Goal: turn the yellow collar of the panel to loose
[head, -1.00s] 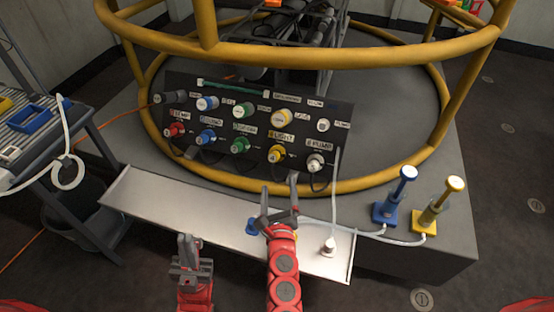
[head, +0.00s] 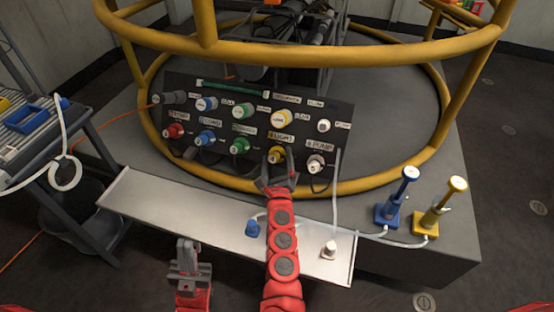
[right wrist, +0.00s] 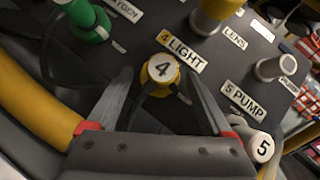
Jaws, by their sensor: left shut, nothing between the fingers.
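The yellow collar (head: 277,152) is on the number 4 connector, in the lower row of the dark panel (head: 337,112) under a LIGHT label. In the right wrist view the collar (right wrist: 149,79) shows as a yellow ring around a white cap marked 4. My right gripper (head: 277,165) is open just in front of it. In the right wrist view its fingers (right wrist: 162,82) stand apart, one on each side of the collar; I cannot tell whether they touch it. My left gripper (head: 188,250) is shut and empty, low in front of the metal tray.
A green connector (head: 240,146) and the white number 5 PUMP connector (head: 315,163) flank the collar. A yellow rail (head: 345,187) curves below the panel. A metal tray (head: 150,202) lies in front.

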